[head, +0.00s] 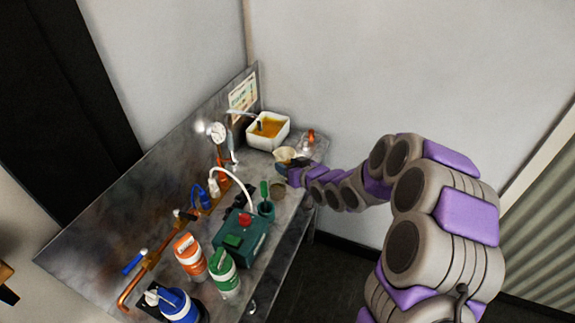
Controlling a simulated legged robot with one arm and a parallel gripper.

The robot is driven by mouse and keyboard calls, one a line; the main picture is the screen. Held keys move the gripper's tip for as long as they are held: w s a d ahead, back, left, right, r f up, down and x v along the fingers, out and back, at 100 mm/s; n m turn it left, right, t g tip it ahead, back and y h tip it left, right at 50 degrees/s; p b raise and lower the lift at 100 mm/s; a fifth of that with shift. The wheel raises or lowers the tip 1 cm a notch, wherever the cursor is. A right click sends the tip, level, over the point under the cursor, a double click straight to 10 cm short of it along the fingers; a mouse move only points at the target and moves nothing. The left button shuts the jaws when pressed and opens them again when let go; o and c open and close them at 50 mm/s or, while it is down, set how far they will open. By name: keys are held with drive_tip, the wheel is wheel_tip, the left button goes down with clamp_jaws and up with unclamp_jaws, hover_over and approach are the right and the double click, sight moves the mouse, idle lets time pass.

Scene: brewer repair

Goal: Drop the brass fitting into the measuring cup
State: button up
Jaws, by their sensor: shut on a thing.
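My gripper (284,168) reaches in from the right over the back right part of the metal bench. It is shut on the brass fitting, which is too small and too covered by the jaws to make out clearly. A pale cream, cup-like vessel (284,154) is just behind the jaws; whether they touch is not clear. A clear container (306,146) with an orange-red part stands behind it to the right. I cannot tell for certain which of these two is the measuring cup.
A white basin (268,130) of amber liquid stands at the back. A round brownish dish (277,191) lies in front of my gripper. A green box (240,236), a dark cup (265,209), orange, green and blue bottles, a gauge (217,131) and copper piping crowd the bench.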

drive_tip(key=shift+a+f, duration=0.35)
drive_tip(key=shift+f, duration=0.3)
drive_tip(key=o, duration=1.3)
drive_tip(key=shift+d, duration=0.15)
drive_tip(key=shift+c, duration=0.2)
drive_tip(key=shift+d, duration=0.1)
drive_tip(key=b+v, duration=0.4)
drive_tip(key=v, duration=1.3)
drive_tip(key=shift+b, duration=0.3)
